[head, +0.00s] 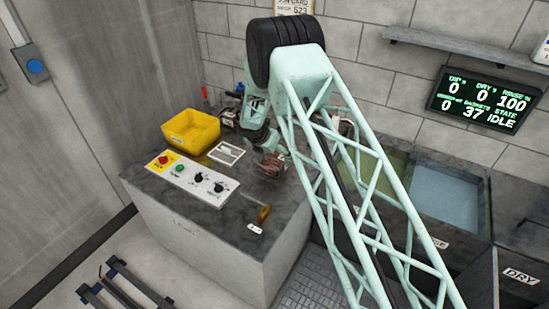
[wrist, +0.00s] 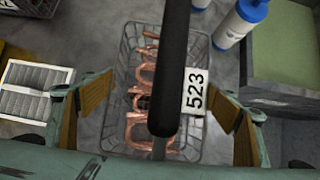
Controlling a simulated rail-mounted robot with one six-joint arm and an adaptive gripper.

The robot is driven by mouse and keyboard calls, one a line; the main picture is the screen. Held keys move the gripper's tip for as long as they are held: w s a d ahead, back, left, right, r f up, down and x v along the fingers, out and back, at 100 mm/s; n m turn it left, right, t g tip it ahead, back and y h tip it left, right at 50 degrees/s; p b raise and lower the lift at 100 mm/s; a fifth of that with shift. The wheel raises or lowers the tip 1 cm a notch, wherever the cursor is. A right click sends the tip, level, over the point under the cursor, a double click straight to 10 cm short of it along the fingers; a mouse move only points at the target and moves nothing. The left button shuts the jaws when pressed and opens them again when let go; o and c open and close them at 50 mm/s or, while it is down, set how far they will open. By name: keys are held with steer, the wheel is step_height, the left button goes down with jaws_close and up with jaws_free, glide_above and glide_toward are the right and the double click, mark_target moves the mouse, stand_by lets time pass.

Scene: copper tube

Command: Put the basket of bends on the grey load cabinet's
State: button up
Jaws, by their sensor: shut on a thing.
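The basket of bends (wrist: 128,45) is a wire mesh basket holding several copper bends, with a white tag marked 523 (wrist: 195,92). In the head view the copper bends (head: 271,165) show at the right part of the grey load cabinet's top (head: 215,215), partly hidden by my arm. My gripper (head: 266,143) is right above the basket there. I cannot tell whether the basket touches the cabinet top.
Blue-capped bottles (wrist: 240,22) stand near the basket. Tanks (head: 445,188) are at the right.

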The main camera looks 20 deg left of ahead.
steer(key=shift+f, duration=1)
steer(key=shift+f, duration=0.1)
steer(key=o, duration=1.4)
steer(key=shift+v, duration=6.05)
steer(key=shift+w, duration=0.1)
